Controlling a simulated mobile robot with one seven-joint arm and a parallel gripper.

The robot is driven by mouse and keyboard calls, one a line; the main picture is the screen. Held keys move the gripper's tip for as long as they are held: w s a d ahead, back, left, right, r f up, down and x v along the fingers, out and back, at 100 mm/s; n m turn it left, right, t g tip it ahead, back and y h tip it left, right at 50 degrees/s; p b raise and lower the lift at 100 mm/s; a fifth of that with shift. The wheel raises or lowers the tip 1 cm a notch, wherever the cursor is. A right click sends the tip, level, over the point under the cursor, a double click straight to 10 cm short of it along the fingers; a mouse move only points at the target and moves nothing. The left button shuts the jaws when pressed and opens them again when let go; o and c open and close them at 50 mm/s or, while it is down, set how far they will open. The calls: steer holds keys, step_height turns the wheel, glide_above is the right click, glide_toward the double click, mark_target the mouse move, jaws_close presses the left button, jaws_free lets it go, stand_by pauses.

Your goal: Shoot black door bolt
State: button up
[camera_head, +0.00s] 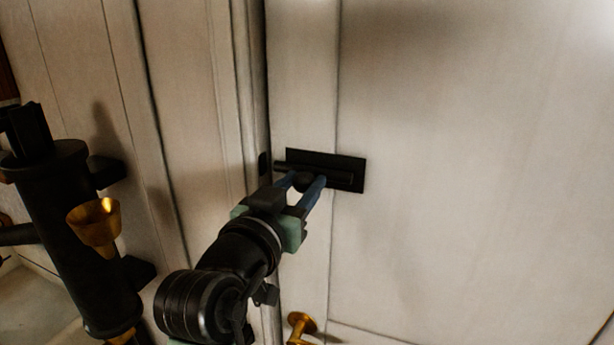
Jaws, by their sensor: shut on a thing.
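The black door bolt (345,170) is a dark rectangular plate with a rod, mounted on the pale door (470,150) near its left edge. The rod's left end reaches toward the dark gap at the door edge. A small black keeper (263,163) sits on the frame just left of that gap. My gripper (305,181) comes from below left and its blue fingers are shut on the bolt's knob, which they partly hide. I cannot tell whether the rod's tip enters the keeper.
A brass door handle (301,324) is on the door below my gripper. A black cylindrical pump-like fixture (65,230) with a brass funnel (95,226) stands at the left by the panelled wall (190,90). The door surface right of the bolt is clear.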

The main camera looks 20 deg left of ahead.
mark_target(284, 170)
jaws_close()
steer(key=shift+a+b, duration=0.8)
steer(key=shift+a, duration=1.35)
steer(key=o, duration=1.2)
jaws_free()
steer(key=shift+a, duration=0.1)
